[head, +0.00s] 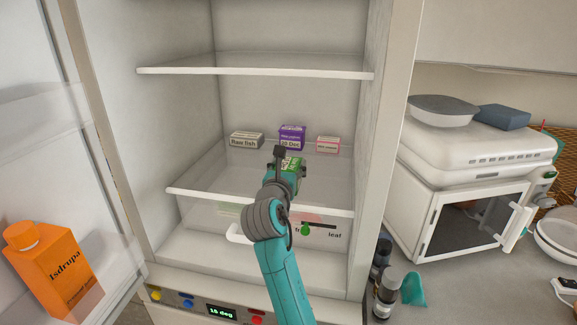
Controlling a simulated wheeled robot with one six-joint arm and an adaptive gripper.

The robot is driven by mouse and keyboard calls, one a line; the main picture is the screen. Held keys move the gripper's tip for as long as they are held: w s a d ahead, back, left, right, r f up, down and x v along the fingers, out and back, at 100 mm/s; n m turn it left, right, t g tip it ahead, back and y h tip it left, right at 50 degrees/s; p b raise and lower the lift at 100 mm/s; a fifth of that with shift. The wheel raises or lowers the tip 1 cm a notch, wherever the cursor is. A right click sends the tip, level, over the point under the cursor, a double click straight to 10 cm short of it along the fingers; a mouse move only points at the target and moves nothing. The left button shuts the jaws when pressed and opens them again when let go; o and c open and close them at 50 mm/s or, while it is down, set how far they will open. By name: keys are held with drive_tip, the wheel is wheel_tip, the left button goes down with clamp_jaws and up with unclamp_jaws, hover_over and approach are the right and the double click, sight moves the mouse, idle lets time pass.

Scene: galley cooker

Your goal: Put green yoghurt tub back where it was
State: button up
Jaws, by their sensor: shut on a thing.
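A green yoghurt tub (291,165) shows in the head view just past the end of my arm, over the middle fridge shelf (230,175). My gripper (282,160) is shut on it. My wrist hides part of the tub, and I cannot tell whether its base touches the shelf. A purple tub (292,138) stands behind it, with a grey and white raw fish box (247,140) to the left and a pink-edged box (328,144) to the right.
The upper shelf (255,65) is empty. A clear drawer with a white handle (238,233) and a slider lies below the middle shelf. The open door at left holds an orange carton (50,270). A white oven (460,205) stands right of the fridge wall.

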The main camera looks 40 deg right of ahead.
drive_tip(key=o, duration=1.5)
drive_tip(key=shift+f, duration=0.1)
drive_tip(key=shift+s+a, duration=0.1)
drive_tip(key=shift+a, duration=0.1)
drive_tip(key=v, duration=1.1)
drive_tip(key=shift+s+a, duration=0.2)
drive_tip(key=shift+s, duration=0.1)
